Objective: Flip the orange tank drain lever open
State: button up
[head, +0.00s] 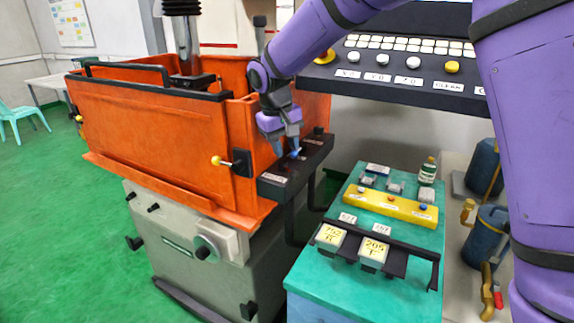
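The orange tank (165,135) stands at the left on a grey machine base. A black ledge (310,160) with small labels is fixed at its right front side. My gripper (287,151) points down over this ledge, close to a small blue part (296,154). That part may be the drain lever, but I cannot tell for certain. The fingers hide some of the ledge, and whether they touch or hold the blue part is too small to tell. A lever with a yellow knob (217,161) sticks out left from a black mount (241,162) on the tank's front.
A teal cart (330,280) with a black handle, a yellow strip (390,204), labelled blocks and a small bottle (428,170) stands right of the tank. A control panel (400,70) is above it. Blue canisters (487,235) are at the right.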

aim_at(291, 171)
jog(key=shift+w+d+f, duration=0.1)
jog(key=shift+d+f, duration=0.15)
jog(key=shift+f, duration=0.9)
jog(key=shift+w+d+f, duration=0.1)
jog(key=shift+d+f, duration=0.1)
jog(key=shift+f, duration=1)
jog(key=shift+w+d+f, duration=0.1)
jog(key=shift+d+f, duration=0.15)
jog(key=shift+f, duration=0.9)
jog(key=shift+c, duration=0.2)
